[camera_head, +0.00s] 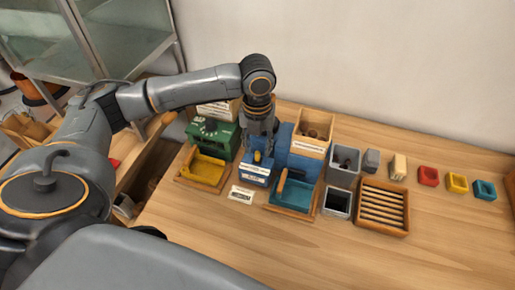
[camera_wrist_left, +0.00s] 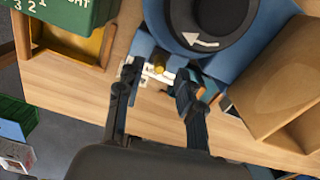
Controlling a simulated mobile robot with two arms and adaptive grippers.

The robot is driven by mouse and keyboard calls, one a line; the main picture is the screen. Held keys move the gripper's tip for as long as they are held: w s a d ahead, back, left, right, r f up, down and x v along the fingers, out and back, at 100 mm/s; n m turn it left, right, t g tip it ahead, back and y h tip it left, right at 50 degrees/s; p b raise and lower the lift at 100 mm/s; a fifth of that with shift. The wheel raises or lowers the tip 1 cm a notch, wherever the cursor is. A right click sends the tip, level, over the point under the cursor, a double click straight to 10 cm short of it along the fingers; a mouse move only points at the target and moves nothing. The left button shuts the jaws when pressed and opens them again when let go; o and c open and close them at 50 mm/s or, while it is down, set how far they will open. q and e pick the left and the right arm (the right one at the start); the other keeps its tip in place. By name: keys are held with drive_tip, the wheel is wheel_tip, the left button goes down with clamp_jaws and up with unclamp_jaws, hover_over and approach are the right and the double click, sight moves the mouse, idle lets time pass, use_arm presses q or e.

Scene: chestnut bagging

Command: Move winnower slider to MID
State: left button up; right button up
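The blue winnower (camera_head: 306,166) stands at the back middle of the table, with white printed labels on its front. A small yellow knob (camera_head: 257,156), which looks like the slider's, sits on that front. In the left wrist view the yellow knob (camera_wrist_left: 160,71) shows between my fingertips, in front of a white strip. The slider's exact setting is too small to read. My left gripper (camera_head: 262,148) points down at the winnower's front; its fingers (camera_wrist_left: 157,84) are open on either side of the knob, and contact cannot be told. My right gripper is not in view.
A green machine (camera_head: 210,136) with a yellow tray (camera_head: 205,170) stands left. A teal tray (camera_head: 290,196), grey bins (camera_head: 344,160), a slatted wooden tray (camera_head: 383,230) and small coloured blocks (camera_head: 428,176) stand right. The front of the table is clear.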

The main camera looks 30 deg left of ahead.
sight(258, 152)
use_arm(q)
wheel_tip(258, 152, up, 10)
idle(0.3)
drive_tip(key=shift+f, duration=0.1)
idle(0.3)
